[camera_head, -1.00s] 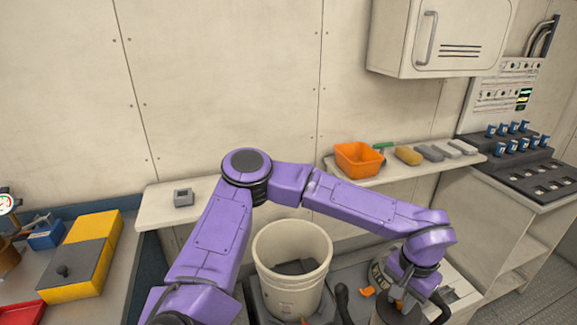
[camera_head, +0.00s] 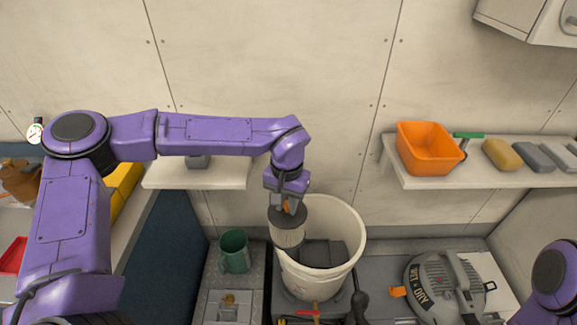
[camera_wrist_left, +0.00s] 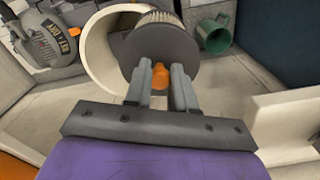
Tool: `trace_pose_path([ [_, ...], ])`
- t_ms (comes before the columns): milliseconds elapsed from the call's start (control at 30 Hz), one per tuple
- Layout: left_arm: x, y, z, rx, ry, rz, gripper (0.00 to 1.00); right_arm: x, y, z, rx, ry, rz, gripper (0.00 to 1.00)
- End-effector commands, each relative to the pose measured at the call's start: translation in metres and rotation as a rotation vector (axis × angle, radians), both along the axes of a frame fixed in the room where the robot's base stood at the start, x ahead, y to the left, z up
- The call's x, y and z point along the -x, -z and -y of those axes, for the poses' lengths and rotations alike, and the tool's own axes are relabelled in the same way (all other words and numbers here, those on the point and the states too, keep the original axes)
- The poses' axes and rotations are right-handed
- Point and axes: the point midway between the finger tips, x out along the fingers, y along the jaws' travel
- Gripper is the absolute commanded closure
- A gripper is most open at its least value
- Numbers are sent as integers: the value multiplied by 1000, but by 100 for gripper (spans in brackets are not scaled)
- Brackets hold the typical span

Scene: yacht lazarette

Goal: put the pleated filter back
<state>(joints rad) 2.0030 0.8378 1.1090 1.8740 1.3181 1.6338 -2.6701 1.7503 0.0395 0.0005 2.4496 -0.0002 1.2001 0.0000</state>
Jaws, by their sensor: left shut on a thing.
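The pleated filter (camera_head: 287,236) has a dark round cap and a pale ribbed body. My left gripper (camera_head: 285,203) is shut on the orange knob on top of its cap. The filter hangs over the left side of the open white bucket (camera_head: 349,245), overlapping its near-left rim in the head view. I cannot tell how far it reaches inside. In the left wrist view the filter (camera_wrist_left: 160,45) is between the fingers and the bucket (camera_wrist_left: 98,48). The grey vacuum lid (camera_head: 440,284), marked WET + DRY, lies right of the bucket. My right gripper is not in view.
A green mug (camera_head: 234,252) stands left of the bucket. A wall shelf at right carries an orange bin (camera_head: 428,150), a yellow sponge (camera_head: 502,154) and grey blocks. A dark hose handle (camera_head: 360,305) is close to the bucket's front right.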

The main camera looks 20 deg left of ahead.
Motion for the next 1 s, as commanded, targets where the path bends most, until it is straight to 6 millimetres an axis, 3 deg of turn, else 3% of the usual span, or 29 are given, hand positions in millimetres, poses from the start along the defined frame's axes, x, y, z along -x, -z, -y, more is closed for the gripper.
trace_pose_path([
  [167,-21,-1,6,-8,-344,4,100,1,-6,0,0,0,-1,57],
  [467,-73,6,24,-14,-1385,16,100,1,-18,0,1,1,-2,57],
  [700,-107,16,51,-7,-2186,11,100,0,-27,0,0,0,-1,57],
  [833,-117,22,62,-7,-2509,3,100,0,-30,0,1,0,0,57],
  [1000,-123,27,69,-8,-2715,-4,100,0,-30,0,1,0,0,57],
])
